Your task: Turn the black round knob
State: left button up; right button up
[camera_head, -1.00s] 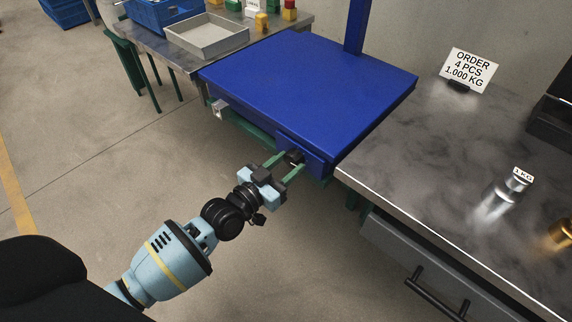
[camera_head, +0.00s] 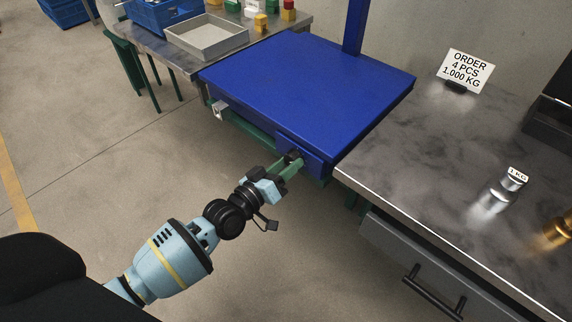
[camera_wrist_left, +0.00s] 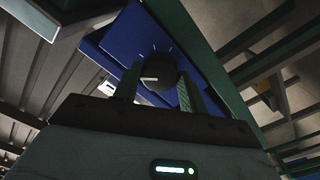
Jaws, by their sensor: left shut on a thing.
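The black round knob (camera_wrist_left: 160,70) is on the blue front plate (camera_wrist_left: 120,40) of a blue platform. In the left wrist view it sits between the two green fingers of my left gripper (camera_wrist_left: 160,90), which is shut on it. A white pointer line on the knob points to the left of that view, and small pale tick marks surround it. In the head view my left gripper (camera_head: 290,168) reaches the front plate from the lower left and mostly hides the knob (camera_head: 294,154). My right gripper is not in view.
The blue platform (camera_head: 310,85) has a post at its back. To the right is a grey bench (camera_head: 420,150) with an order sign (camera_head: 467,70), a 1 KG weight (camera_head: 513,181) and a brass piece (camera_head: 558,230). A grey tray (camera_head: 206,36) lies on the table behind.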

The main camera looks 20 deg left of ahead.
pick_arm(q)
jog(key=shift+n, duration=0.6)
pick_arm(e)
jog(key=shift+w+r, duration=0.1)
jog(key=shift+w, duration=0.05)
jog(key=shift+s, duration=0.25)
pick_arm(q)
jog(key=o, duration=1)
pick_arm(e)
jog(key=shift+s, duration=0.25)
pick_arm(q)
jog(key=shift+s+a, duration=0.2)
jog(key=shift+s, duration=0.35)
jog(key=p+v, duration=0.1)
jog(key=v, duration=0.5)
jog(key=shift+s+a+p, duration=0.1)
jog(key=shift+s+p, duration=0.25)
jog(key=shift+p, duration=0.05)
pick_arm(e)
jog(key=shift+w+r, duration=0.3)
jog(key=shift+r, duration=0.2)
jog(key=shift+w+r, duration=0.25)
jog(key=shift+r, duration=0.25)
